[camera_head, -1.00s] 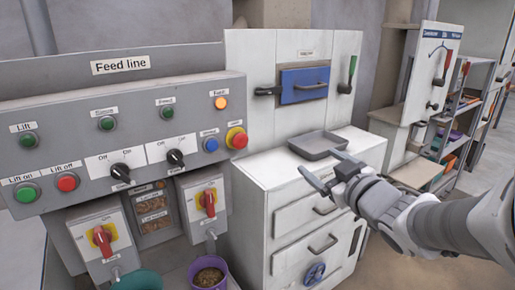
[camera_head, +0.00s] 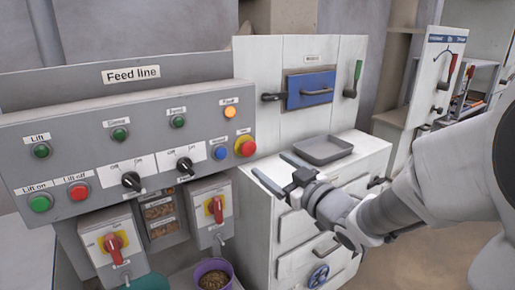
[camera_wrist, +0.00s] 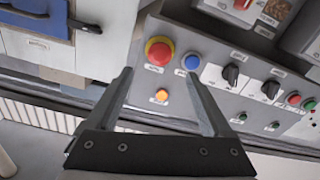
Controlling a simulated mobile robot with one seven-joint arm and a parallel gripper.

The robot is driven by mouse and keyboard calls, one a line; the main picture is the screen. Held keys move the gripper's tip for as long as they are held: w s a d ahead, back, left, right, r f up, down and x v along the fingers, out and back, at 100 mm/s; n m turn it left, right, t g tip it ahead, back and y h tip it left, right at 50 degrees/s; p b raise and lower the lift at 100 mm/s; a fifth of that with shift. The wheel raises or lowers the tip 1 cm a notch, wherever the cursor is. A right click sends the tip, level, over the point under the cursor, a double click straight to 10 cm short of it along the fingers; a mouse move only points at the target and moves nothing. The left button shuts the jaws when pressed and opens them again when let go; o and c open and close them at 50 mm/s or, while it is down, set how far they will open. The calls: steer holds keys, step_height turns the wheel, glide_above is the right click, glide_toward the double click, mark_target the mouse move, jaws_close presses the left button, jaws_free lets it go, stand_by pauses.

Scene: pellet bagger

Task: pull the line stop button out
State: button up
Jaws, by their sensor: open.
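The line stop button is most likely the red mushroom button on a yellow collar (camera_head: 245,146) at the right end of the grey Feed line panel (camera_head: 85,142). In the wrist view the red button (camera_wrist: 159,51) shows beyond the fingertips, between their lines and left of the blue button. Its label is too small to read, and I cannot tell whether it is pressed in. My gripper (camera_head: 272,171) is open and empty, a little right of and below the button, apart from it. In the wrist view my gripper (camera_wrist: 160,80) has its two fingers spread.
A blue button (camera_head: 219,152) and an orange lamp (camera_head: 229,111) are close to the red button. A white cabinet (camera_head: 300,125) with a grey tray (camera_head: 323,149) stands to the right. Red rotary switches (camera_head: 216,209) and a purple bucket (camera_head: 212,274) are below the panel.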

mark_target(250, 150)
steer(key=x, duration=0.9)
steer(key=shift+w+a, duration=0.2)
steer(key=shift+w, duration=0.05)
steer(key=shift+c, duration=0.3)
